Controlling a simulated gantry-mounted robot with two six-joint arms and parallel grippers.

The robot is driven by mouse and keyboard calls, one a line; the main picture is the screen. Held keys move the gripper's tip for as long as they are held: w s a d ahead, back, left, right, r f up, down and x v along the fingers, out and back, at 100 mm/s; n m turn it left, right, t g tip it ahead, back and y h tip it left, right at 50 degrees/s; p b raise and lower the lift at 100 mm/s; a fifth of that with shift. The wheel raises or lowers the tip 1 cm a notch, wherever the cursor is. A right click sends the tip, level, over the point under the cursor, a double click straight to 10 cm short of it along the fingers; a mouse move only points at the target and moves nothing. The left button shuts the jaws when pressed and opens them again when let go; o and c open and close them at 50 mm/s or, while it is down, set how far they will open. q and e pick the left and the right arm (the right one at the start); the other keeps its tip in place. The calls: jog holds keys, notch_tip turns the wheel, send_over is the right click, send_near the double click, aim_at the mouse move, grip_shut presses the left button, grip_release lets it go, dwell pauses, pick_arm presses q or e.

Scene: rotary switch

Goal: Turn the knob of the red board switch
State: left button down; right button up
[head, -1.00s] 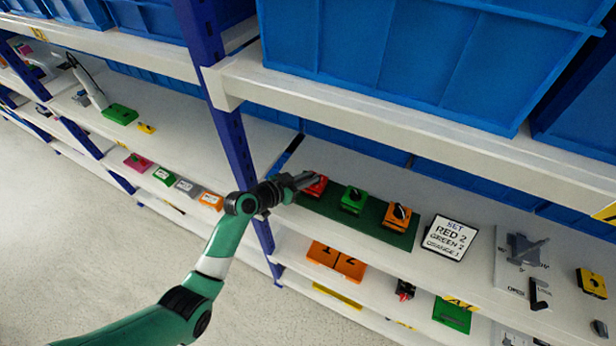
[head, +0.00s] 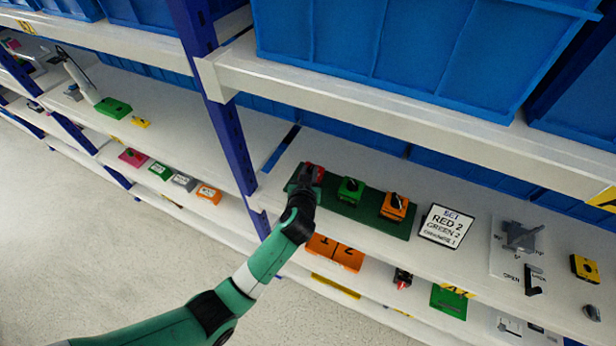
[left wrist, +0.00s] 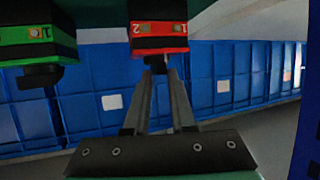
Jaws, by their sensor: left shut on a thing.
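The red switch (head: 312,167) sits at the left end of the dark green board (head: 345,207) on the shelf, partly hidden by my left gripper. In the left wrist view the red switch (left wrist: 158,27) is at the top, upside down, with the marks 2 and 1 on its face. My left gripper (left wrist: 160,68) is shut on its dark knob just below that face. In the head view my left gripper (head: 308,178) comes to the red switch from the front. The green switch (head: 350,190) and the orange switch (head: 394,206) stand to its right. My right gripper is out of view.
A white sign (head: 446,226) right of the board reads SET RED 2, GREEN 2, ORANGE 1, the last line small. A grey lever panel (head: 508,262) stands farther right. A blue post (head: 232,145) rises left of the board. The shelf above carries blue bins (head: 400,60).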

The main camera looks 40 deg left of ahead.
pick_arm(q)
jog(key=shift+d+f+n+g+y, duration=0.1)
jog(key=shift+f+n+g+y, duration=0.05)
jog(key=shift+n+g+y, duration=0.3)
jog(key=c, duration=0.8)
grip_release()
jog(key=shift+w, duration=0.1)
jog(key=shift+o, duration=0.2)
jog(key=shift+d+r, duration=0.15)
jog(key=shift+r, duration=0.15)
jog(key=p+v, duration=1.1)
jog(key=p, duration=0.4)
jog(key=shift+s, duration=0.25)
